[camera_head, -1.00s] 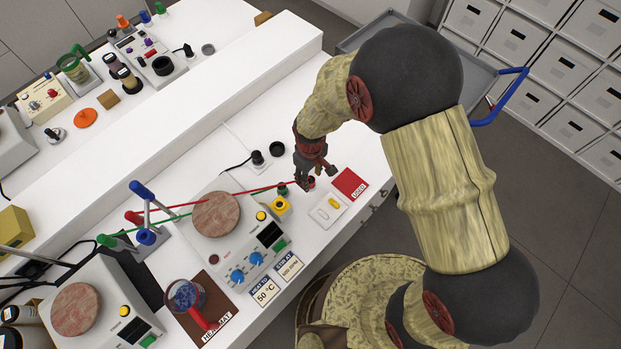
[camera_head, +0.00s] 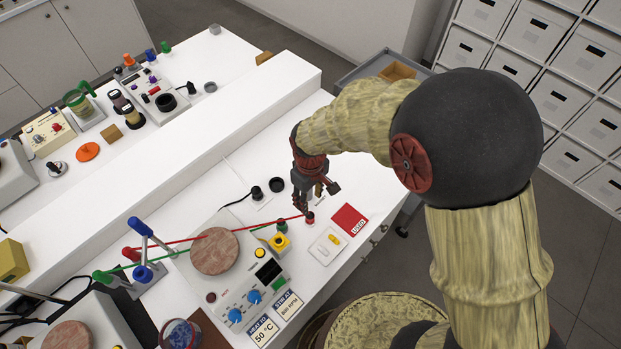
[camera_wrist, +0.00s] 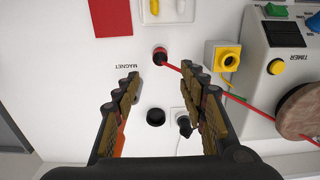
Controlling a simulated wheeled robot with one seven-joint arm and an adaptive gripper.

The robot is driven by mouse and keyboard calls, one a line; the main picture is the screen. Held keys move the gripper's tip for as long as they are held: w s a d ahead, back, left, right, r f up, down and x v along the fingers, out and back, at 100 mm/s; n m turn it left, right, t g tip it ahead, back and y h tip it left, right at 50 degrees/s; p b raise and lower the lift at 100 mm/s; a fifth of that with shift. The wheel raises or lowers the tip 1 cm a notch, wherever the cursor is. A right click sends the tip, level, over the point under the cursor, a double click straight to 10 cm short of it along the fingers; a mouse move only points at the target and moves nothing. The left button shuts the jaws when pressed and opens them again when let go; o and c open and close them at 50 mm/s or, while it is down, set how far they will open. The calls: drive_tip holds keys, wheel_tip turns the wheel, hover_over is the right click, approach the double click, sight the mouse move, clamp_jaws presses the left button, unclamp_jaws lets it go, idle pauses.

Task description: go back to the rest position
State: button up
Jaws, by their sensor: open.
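My gripper (camera_head: 312,192) points down over the white bench (camera_head: 352,262), to the right of the hotplate stirrer. In the wrist view my gripper (camera_wrist: 163,105) has its two jaws wide apart with nothing between them. The red plug (camera_wrist: 160,56) with a red lead stands on the bench just beyond the fingertips; in the head view the red plug (camera_head: 309,218) shows below the gripper. A black round piece (camera_wrist: 156,117) lies on the bench between the jaws in the picture, lower down and apart from them.
The hotplate (camera_head: 215,251) with its round top stands to the left. A yellow socket block (camera_head: 280,242), a white tray with small pieces (camera_head: 327,245) and a red "USED" card (camera_head: 348,220) lie close by. Shelves of white boxes (camera_head: 552,90) are at the right.

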drive_tip(key=s+d+r+m+t+b, duration=0.2)
drive_tip(key=s+d+r+m+b, duration=0.1)
drive_tip(key=d, duration=0.4)
drive_tip(key=s+d+r+m+t+b, duration=0.1)
drive_tip(key=s+d+r+m+b, duration=0.2)
drive_tip(key=s+d+r+b, duration=0.3)
drive_tip(key=s+d+r+m+t+b, duration=0.2)
drive_tip(key=s+d+r+m+b, duration=0.1)
drive_tip(key=d+b, duration=0.3)
drive_tip(key=shift+s+d+r+m+t, duration=0.3)
drive_tip(key=shift+s+d+r, duration=0.55)
drive_tip(key=shift+d+r, duration=0.1)
drive_tip(key=shift+c, duration=0.6)
